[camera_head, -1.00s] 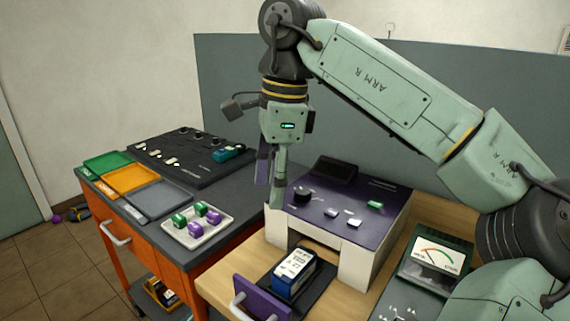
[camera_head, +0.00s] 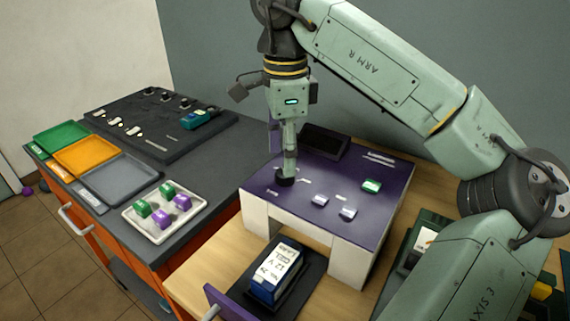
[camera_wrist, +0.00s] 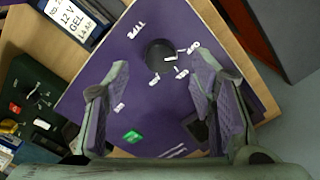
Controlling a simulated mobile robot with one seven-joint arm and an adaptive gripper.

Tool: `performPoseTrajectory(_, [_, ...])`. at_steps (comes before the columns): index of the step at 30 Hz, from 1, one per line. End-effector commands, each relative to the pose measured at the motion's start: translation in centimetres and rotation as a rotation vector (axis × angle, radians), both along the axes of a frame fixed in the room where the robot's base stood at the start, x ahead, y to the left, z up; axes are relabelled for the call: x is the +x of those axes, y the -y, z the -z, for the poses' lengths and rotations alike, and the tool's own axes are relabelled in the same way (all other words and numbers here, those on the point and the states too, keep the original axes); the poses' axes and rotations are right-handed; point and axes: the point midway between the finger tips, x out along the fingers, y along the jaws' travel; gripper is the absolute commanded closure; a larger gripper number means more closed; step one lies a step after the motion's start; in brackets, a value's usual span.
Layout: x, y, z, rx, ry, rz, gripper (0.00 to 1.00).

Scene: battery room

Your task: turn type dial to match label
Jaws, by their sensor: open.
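The black type dial (camera_wrist: 160,56) is on the purple top of the tester (camera_head: 258,199), with white markings around it in the wrist view. My gripper (camera_head: 286,176) is over the dial in the head view and partly hides it. In the wrist view my gripper (camera_wrist: 163,88) is open, its two purple-padded fingers apart and the dial between and beyond them. Contact cannot be told. A blue battery (camera_head: 277,274) with a white label lies on a dark tray in front of the tester. In the wrist view the label (camera_wrist: 70,17) reads 12 V GEL.
A green button (camera_head: 372,186) and two pale buttons (camera_head: 348,213) are on the tester top, with a dark screen (camera_head: 325,140) behind. Left are coloured trays (camera_head: 86,157), a white tray (camera_head: 128,213) of green and purple blocks, and a black board (camera_head: 150,125).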

Motion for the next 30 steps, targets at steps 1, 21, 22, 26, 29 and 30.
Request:
performPoseTrajectory(1, [-0.1,-0.1,0.8,0.004,-0.003,-0.004,0.49])
performPoseTrajectory(21, [0.0,-0.1,3.7,0.0,0.001,0.0,0.56])
performPoseTrajectory(22, [0.0,-0.1,3.7,0.0,0.001,0.0,0.58])
performPoseTrajectory(26, [0.0,-0.1,3.6,0.0,0.001,0.0,0.67])
performPoseTrajectory(29, [0.0,-0.1,3.6,0.0,0.001,0.0,0.73])
performPoseTrajectory(30, [0.0,-0.1,3.6,0.0,0.001,0.0,0.76])
